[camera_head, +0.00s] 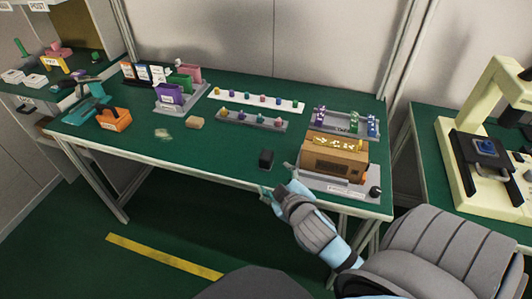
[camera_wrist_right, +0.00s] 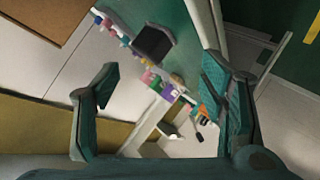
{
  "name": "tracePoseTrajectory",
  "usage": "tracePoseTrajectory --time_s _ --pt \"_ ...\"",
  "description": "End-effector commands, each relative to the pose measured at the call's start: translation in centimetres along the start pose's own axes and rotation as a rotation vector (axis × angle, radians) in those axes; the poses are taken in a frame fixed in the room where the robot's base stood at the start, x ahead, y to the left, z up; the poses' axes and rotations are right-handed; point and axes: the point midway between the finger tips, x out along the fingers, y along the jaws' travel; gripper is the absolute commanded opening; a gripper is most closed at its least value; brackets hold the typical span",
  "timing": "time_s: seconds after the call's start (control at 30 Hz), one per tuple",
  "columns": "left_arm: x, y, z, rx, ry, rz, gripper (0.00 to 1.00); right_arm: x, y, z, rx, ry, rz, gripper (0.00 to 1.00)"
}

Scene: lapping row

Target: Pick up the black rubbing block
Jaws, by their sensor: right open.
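The black rubbing block (camera_head: 266,159) stands upright on the green bench top near its front edge. In the right wrist view, a dark block (camera_wrist_right: 153,41) shows beyond the fingers, between them in the picture. My right gripper (camera_head: 278,181) is at the front edge of the bench, just nearer to me than the block and a little to its right. Its teal fingers are apart and empty in the right wrist view (camera_wrist_right: 158,75), and I see no contact with the block. My left gripper is not in view.
A brown box machine (camera_head: 335,158) on a grey base stands close to the right of the block. A tan block (camera_head: 195,122) lies to the left. Racks of small coloured pieces (camera_head: 252,119) stand behind. The green surface around the block is mostly clear.

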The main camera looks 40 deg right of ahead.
Motion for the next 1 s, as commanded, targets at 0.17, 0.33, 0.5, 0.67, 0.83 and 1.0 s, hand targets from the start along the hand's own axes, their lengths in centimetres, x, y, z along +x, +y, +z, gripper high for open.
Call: tracePoseTrajectory --time_s 0.17,0.33,0.5,0.67,0.83,1.0 --pt "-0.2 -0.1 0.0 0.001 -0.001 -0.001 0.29 0.9 7.3 -13.3 -0.359 0.484 0.325 0.65" --pt "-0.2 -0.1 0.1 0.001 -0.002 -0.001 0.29 -3.4 7.2 -25.3 -0.982 1.011 0.618 0.65" --pt "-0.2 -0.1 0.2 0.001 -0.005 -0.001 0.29 -1.1 1.4 -23.9 -2.08 1.427 0.561 0.65" --pt "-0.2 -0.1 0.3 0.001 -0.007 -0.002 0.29 4.3 8.3 -12.2 -2.764 1.394 -0.141 0.65" --pt "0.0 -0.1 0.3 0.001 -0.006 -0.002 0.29 4.3 13.0 -6.8 2.758 -1.271 0.541 0.65" --pt "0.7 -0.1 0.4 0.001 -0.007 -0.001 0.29 6.7 9.9 -5.1 2.748 -1.272 0.562 0.65"
